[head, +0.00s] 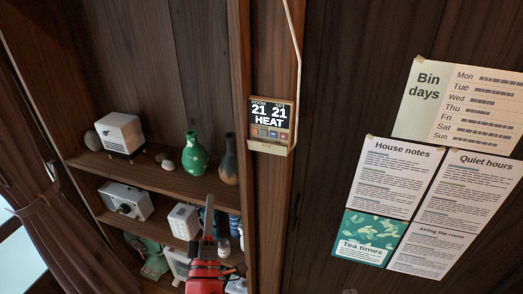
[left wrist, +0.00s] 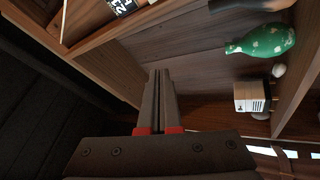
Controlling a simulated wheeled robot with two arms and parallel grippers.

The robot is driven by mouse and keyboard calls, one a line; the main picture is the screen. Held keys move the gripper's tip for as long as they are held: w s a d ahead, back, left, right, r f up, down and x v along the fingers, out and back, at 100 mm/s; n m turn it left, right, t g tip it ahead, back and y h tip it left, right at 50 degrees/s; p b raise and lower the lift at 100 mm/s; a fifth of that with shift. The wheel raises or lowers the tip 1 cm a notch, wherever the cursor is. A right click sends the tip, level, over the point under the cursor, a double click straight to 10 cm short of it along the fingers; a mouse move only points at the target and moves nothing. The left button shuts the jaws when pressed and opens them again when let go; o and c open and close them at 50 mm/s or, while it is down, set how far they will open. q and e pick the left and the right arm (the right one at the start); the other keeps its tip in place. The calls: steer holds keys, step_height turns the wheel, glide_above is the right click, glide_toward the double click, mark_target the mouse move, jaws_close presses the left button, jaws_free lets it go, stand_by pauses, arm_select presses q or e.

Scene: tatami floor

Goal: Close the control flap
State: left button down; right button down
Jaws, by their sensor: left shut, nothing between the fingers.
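The control panel (head: 271,112) is a small beige wall unit on a wooden post, with a dark display reading 21, 21 and HEAT. A row of small coloured buttons shows below the display. The control flap (head: 270,148) is a pale strip at the panel's lower edge; it looks folded down, leaving the buttons exposed. Part of the panel shows at the top of the left wrist view (left wrist: 121,5); the flap is not clear there. My left gripper (head: 209,204) is shut and empty, below and left of the panel, apart from it. It points forward in the left wrist view (left wrist: 159,75). My right gripper is out of view.
Wooden shelves left of the post hold a green vase (head: 194,153), a dark vase (head: 229,160), a white box-shaped device (head: 121,132) and a camera-like item (head: 125,201). A pale cable (head: 297,60) runs down to the panel. Paper notices (head: 400,178) hang at right.

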arm_select(q)
steer(key=d+r+g+h, duration=0.2)
steer(key=d+g+h, duration=0.1)
steer(key=d+h, duration=0.45)
steer(key=b, duration=0.6)
glide_toward(265, 147)
steer(key=shift+y, duration=0.35)
steer(key=p+x, duration=0.3)
steer(key=x, duration=0.3)
steer(key=shift+w+d+r, duration=0.1)
steer(key=shift+d+r, duration=0.1)
steer(key=shift+r, duration=0.05)
steer(key=shift+w, duration=0.2)
